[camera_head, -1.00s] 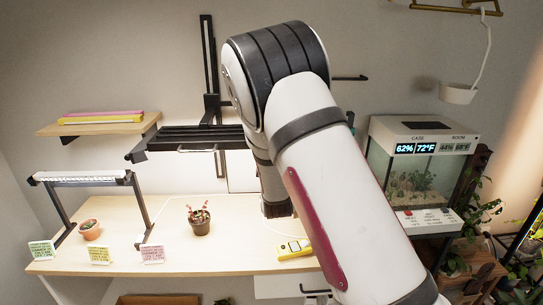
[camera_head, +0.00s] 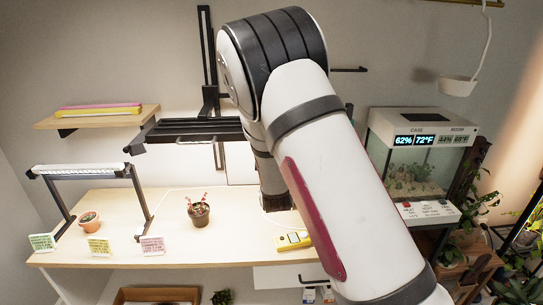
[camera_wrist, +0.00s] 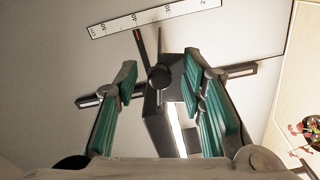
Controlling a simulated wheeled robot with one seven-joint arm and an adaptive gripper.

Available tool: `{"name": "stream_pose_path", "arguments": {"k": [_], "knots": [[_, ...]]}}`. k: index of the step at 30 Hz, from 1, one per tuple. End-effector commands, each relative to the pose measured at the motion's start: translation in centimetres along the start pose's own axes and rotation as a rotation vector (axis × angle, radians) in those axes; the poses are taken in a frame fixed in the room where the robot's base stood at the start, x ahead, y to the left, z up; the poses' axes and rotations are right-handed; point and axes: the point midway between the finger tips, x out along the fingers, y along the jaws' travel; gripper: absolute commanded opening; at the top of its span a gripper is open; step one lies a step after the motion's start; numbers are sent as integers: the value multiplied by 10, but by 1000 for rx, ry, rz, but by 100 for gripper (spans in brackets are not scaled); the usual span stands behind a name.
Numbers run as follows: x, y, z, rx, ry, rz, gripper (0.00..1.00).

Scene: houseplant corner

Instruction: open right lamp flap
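The black grow lamp (camera_head: 190,131) hangs from a black upright (camera_head: 207,60) above the bench in the head view. A thin grey handle (camera_head: 196,142) shows under its front edge; its right part is hidden behind my arm. In the wrist view the dark lamp body (camera_wrist: 163,112) with a lit white strip lies beyond my fingers. A dark bar-like piece with a pale inset sticks out on its left (camera_wrist: 90,101) and another on its right (camera_wrist: 238,70). I cannot tell which is the right flap. My gripper (camera_wrist: 160,75) is open, its teal-padded fingers apart; contact is unclear.
The bench (camera_head: 180,248) holds a potted plant (camera_head: 199,213), a yellow meter (camera_head: 292,241), a small lamp stand (camera_head: 84,169) and cards. A shelf (camera_head: 97,117) is at left, a glass case (camera_head: 410,165) at right. A white scale strip (camera_wrist: 155,17) is on the wall.

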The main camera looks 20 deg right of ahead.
Motion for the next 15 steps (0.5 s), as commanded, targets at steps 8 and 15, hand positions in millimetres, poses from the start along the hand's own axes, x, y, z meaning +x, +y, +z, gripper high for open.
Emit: {"name": "stream_pose_path", "arguments": {"k": [8, 15], "knots": [[-53, 0, 0, -1, 1, -3, 37], [-94, -1, 0, 0, 1, -3, 37]]}}
